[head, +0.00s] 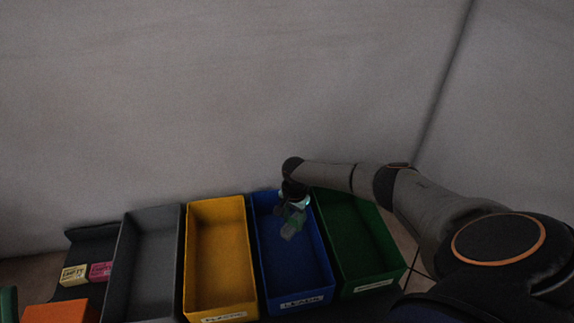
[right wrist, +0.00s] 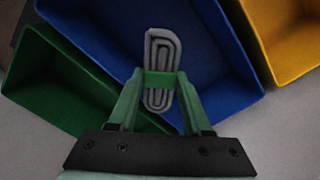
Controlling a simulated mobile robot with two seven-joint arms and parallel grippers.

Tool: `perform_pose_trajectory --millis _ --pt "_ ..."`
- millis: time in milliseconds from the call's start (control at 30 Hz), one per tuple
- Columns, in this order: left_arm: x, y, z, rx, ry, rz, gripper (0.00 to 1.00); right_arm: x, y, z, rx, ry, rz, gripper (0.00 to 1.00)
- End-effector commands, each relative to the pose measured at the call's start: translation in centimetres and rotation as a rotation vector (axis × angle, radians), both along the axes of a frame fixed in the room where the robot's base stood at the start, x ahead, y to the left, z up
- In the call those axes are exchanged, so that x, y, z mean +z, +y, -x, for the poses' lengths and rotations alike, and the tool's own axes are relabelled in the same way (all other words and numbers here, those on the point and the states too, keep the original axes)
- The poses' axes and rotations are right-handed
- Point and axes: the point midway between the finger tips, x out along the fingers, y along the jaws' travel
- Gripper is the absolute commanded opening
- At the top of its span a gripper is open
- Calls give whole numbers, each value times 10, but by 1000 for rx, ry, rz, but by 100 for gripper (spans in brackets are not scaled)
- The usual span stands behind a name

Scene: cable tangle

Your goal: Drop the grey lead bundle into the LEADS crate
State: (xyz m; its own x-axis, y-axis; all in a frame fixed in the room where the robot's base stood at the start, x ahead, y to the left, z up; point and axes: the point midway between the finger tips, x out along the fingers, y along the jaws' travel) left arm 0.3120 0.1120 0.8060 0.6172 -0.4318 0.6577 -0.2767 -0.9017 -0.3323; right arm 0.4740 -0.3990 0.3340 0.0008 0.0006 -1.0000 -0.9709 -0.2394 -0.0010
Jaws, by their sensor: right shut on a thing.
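The grey lead bundle (right wrist: 160,62) is a flat folded coil with a green band around its middle. My right gripper (right wrist: 156,88) is shut on it at the band. In the head view the bundle (head: 290,229) hangs below my right gripper (head: 293,207), over the blue LEADS crate (head: 300,301). In the right wrist view the blue crate (right wrist: 215,55) lies behind the bundle. The crate's floor looks empty where it shows. The exact height of the bundle above the floor is hard to tell. My left gripper does not show.
A green crate (head: 377,287) stands right of the blue one, and a yellow crate (head: 222,308) stands left. Further left are a grey crate (head: 150,267), small yellow (head: 74,275) and pink (head: 101,271) boxes, and an orange item (head: 62,312). A wall rises behind.

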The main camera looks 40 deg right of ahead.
Motion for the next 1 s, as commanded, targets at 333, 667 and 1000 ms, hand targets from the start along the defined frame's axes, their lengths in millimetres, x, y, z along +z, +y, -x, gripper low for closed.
perform_pose_trajectory --millis 333,667,1000 --pt "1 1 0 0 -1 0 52 0 0 0 0 0 0 81" --pt "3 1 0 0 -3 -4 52 3 0 0 1 1 0 84" --pt "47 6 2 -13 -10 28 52 60 0 0 1 0 0 84"
